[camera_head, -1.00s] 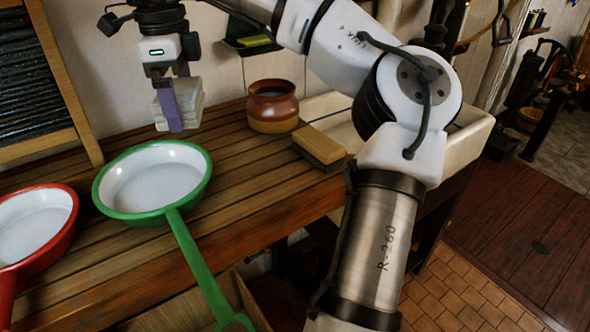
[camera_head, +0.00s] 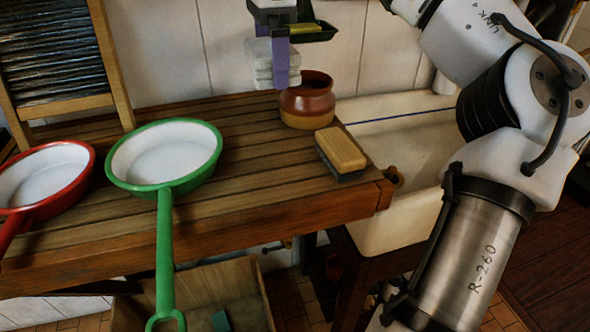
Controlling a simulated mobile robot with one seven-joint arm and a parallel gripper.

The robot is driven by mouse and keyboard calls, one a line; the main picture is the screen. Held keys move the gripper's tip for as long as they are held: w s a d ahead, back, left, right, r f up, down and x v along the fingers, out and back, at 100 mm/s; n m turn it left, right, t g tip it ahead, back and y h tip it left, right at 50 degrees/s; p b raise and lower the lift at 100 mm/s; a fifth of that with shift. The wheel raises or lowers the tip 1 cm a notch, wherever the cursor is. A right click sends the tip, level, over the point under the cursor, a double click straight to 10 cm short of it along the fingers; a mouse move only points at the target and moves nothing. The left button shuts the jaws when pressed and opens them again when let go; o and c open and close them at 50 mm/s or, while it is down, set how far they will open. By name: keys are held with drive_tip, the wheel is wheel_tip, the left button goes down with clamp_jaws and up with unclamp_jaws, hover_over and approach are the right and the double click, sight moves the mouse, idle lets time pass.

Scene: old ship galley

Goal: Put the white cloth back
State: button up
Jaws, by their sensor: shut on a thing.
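The white cloth (camera_head: 260,65) is a folded stack held in the air above the wooden counter, behind and left of the brown pot. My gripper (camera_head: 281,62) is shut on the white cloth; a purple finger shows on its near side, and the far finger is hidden. The upper part of the gripper is cut off by the top edge of the view. The cloth looks clear of the slatted counter (camera_head: 235,160).
A green pan (camera_head: 163,155) and a red pan (camera_head: 45,175) sit on the counter's left. A brown pot (camera_head: 307,102) and a scrubbing brush (camera_head: 341,150) stand right, beside a pale sink (camera_head: 400,135). A washboard (camera_head: 58,50) leans behind.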

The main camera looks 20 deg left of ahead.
sight(277, 173)
wheel_tip(277, 173, down, 20)
drive_tip(key=shift+p, duration=0.65)
drive_tip(key=shift+f, duration=0.1)
drive_tip(key=shift+f, duration=0.15)
drive_tip(key=o, duration=0.7)
drive_tip(key=shift+c, duration=0.2)
wheel_tip(277, 173, up, 13)
drive_tip(key=b, duration=0.1)
drive_tip(key=shift+f+b, duration=0.2)
drive_tip(key=shift+b, duration=0.15)
